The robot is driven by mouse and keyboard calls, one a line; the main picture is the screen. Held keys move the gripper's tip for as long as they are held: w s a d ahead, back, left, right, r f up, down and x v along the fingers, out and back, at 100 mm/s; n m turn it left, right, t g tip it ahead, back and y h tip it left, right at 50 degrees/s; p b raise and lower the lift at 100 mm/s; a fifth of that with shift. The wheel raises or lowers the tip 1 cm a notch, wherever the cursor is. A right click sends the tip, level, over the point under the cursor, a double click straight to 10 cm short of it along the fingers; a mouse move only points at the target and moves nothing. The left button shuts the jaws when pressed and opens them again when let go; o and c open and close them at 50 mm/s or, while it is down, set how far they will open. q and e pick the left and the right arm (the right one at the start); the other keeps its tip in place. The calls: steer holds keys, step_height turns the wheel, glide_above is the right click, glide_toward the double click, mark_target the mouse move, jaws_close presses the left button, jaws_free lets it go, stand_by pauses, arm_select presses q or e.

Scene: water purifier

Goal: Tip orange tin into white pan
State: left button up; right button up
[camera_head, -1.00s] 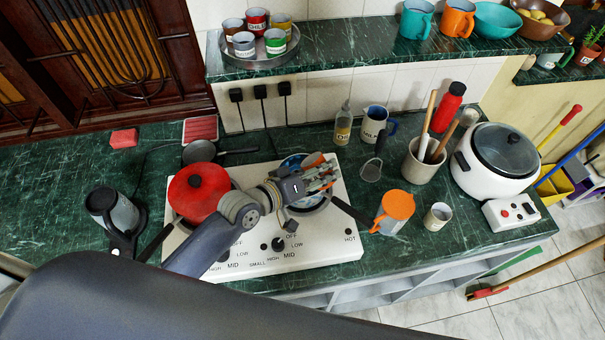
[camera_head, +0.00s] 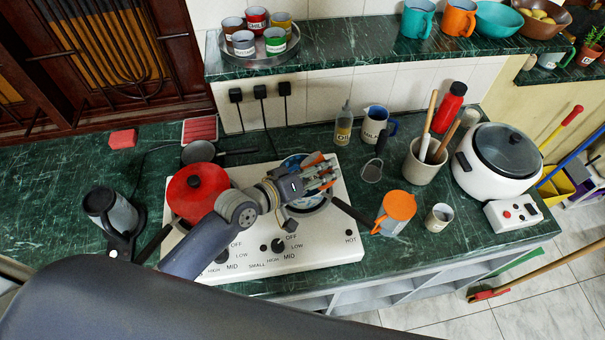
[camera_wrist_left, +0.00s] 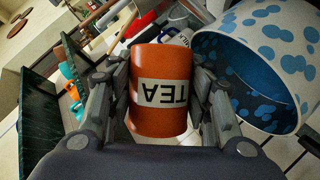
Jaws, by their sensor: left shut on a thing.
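The orange tin (camera_wrist_left: 160,90), labelled TEA, is between the fingers of my left gripper (camera_wrist_left: 160,100) in the left wrist view. The gripper is shut on it, and the label reads upside down there. The white pan (camera_wrist_left: 243,50) with blue spots is beside the tin on the right of that view. In the head view my left gripper (camera_head: 318,178) is over this pan (camera_head: 292,160) on the right of the stove. It hides most of the pan, and only a bit of the tin (camera_head: 313,159) shows. Whether anything leaves the tin is hidden. My right gripper is not in view.
A red lidded pan (camera_head: 197,190) is on the left of the white stove (camera_head: 335,245).

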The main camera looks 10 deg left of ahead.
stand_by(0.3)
arm_select(q)
steer(key=shift+r+n+b, duration=0.25)
steer(key=shift+n+b, duration=0.15)
steer(key=shift+b, duration=0.25)
stand_by(0.7)
steer(key=shift+r+n+h+b, duration=0.25)
steer(key=shift+n+h+b, duration=0.15)
steer(key=shift+h+b, duration=0.15)
stand_by(1.0)
steer(key=shift+r+n+b, duration=0.15)
steer(key=shift+n+b, duration=0.15)
steer(key=shift+b, duration=0.25)
stand_by(0.6)
steer(key=shift+f+n+h+b, duration=0.45)
steer(key=shift+n+b, duration=0.15)
steer(key=shift+b, duration=1.1)
stand_by(0.8)
steer(key=shift+w+a+r+n, duration=0.1)
steer(key=shift+a+r+n, duration=0.05)
steer(key=shift+r+n, duration=0.15)
stand_by(0.8)
